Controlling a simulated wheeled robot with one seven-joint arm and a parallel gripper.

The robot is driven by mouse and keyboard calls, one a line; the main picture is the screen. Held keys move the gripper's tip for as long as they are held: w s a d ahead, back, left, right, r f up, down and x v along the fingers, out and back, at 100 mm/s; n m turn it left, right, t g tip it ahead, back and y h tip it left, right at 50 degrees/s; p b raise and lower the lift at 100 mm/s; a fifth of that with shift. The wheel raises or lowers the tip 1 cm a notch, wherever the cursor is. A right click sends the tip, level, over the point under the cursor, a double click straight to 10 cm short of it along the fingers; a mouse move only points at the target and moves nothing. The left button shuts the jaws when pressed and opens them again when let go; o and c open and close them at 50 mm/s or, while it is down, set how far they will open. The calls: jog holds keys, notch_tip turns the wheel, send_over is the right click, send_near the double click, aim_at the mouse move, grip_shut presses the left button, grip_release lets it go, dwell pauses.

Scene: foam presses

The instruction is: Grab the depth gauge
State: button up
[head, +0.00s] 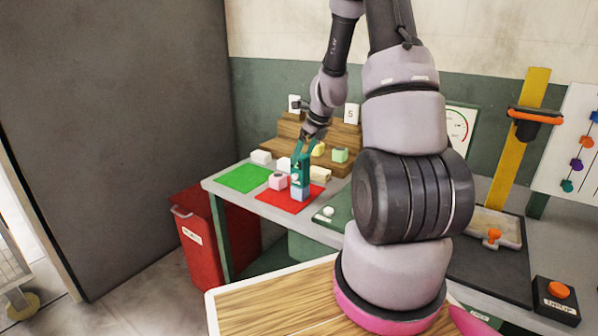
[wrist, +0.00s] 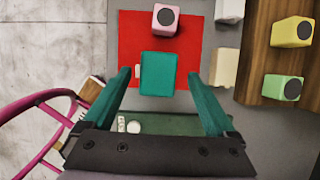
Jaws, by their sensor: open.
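A teal-topped piece (wrist: 158,74) stands on the red mat (wrist: 130,35), and I take it to be the depth gauge, though no label shows. In the wrist view my gripper (wrist: 159,76) is open, with one teal finger on each side of the piece. Gaps show between the piece and both fingers. In the head view the fingers partly hide its top.
A pink block (wrist: 165,19) with a dark round spot sits close by on the mat. A green mat (head: 243,178) lies left. A red bin (head: 205,240) stands below.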

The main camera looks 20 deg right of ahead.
aim_at(298, 166)
jog(key=x, duration=0.5)
jog(key=shift+w+a+f, duration=0.1)
jog(key=shift+a+f, duration=0.05)
jog(key=shift+f, duration=0.15)
grip_shut()
